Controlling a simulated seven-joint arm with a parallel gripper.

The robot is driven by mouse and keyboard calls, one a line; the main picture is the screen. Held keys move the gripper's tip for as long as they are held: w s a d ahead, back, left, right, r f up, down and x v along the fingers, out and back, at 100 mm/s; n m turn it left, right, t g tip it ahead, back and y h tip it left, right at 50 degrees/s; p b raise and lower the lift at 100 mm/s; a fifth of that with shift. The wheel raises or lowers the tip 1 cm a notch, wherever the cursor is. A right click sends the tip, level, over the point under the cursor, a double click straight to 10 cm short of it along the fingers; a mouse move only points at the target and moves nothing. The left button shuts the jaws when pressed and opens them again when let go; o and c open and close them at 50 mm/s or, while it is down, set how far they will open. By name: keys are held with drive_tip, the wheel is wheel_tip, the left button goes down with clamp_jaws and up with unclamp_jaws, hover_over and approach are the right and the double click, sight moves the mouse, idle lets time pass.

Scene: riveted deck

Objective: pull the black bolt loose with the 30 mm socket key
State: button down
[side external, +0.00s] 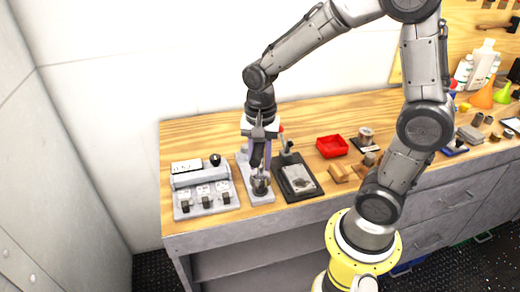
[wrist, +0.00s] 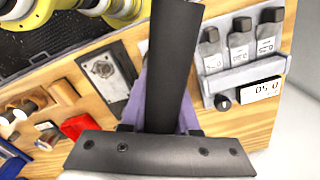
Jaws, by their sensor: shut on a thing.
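My gripper (side external: 258,160) points down over a narrow grey plate (side external: 262,198) near the bench's front edge. It is shut on a dark upright tool, which I take to be the socket key; its size mark cannot be read. In the wrist view a long dark shape (wrist: 174,60) fills the middle and hides what lies below it. A dark grey round piece (side external: 260,186) stands on the plate below my fingers; I cannot tell whether it is the key's socket end or part of the bolt's mount. The black bolt cannot be made out.
A grey unit (side external: 206,187) with several dark-topped pieces, labels and a small display (wrist: 260,90) stands at left. A black tray with a metal plate (side external: 299,179) lies close at right. Beyond are a red bin (side external: 332,146) and wooden blocks (side external: 340,172). Purple parts (wrist: 188,118) flank the dark shape.

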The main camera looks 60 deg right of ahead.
sight(261, 173)
drive_tip(key=shift+f, duration=0.45)
drive_tip(key=m, duration=0.4)
drive_tip(key=shift+r, duration=0.1)
drive_tip(key=m, duration=0.4)
drive_tip(key=shift+m, duration=0.3)
drive_tip(key=m, duration=0.4)
drive_tip(key=shift+m, duration=0.4)
drive_tip(key=m, duration=0.3)
drive_tip(key=shift+m, duration=0.4)
drive_tip(key=shift+f, duration=1.35)
